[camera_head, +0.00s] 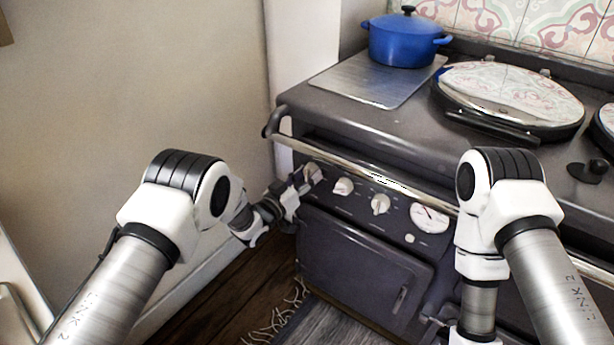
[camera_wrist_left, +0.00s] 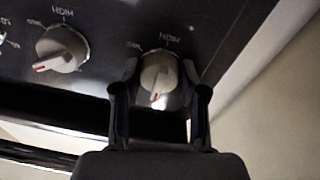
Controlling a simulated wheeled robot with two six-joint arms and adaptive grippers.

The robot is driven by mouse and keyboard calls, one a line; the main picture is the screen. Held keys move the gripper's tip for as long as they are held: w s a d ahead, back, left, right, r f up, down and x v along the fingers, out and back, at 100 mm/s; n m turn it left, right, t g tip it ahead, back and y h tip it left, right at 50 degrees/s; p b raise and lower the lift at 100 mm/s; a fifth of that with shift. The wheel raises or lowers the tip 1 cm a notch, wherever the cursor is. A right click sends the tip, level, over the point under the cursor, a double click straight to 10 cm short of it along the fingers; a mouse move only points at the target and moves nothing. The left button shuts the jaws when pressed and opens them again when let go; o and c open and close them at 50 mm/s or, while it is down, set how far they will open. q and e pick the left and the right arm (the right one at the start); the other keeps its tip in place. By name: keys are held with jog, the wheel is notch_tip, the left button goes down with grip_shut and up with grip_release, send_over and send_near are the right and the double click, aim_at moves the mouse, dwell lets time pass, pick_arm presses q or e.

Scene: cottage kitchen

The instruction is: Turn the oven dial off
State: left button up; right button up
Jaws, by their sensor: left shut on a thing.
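The dark oven range has a row of cream dials on its front panel. The leftmost dial (camera_head: 314,171) is at my left gripper (camera_head: 300,187), which reaches it from the left. In the left wrist view this dial (camera_wrist_left: 158,76) sits between the two dark fingers of my left gripper (camera_wrist_left: 160,95), which is shut on it. Its red mark points down in that view, away from the HIGH label above it. A second dial (camera_wrist_left: 62,48) beside it has its red mark toward the lower left. My right arm shows, but its gripper is out of view.
A steel towel rail (camera_head: 370,176) runs across the front just above the dials. More dials (camera_head: 380,204) and a round gauge (camera_head: 429,217) are to the right. A blue pot (camera_head: 404,40) stands on top. The wall is close on the left.

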pick_arm(q)
jog(key=o, duration=1.1)
jog(key=shift+o, duration=0.2)
jog(key=shift+a, duration=0.1)
jog(key=r+v, duration=0.1)
jog(key=v, duration=1)
jog(key=shift+s+a+f, duration=0.2)
jog(key=shift+s+f, duration=0.2)
jog(key=shift+f, duration=0.05)
jog(key=shift+s+f, duration=0.1)
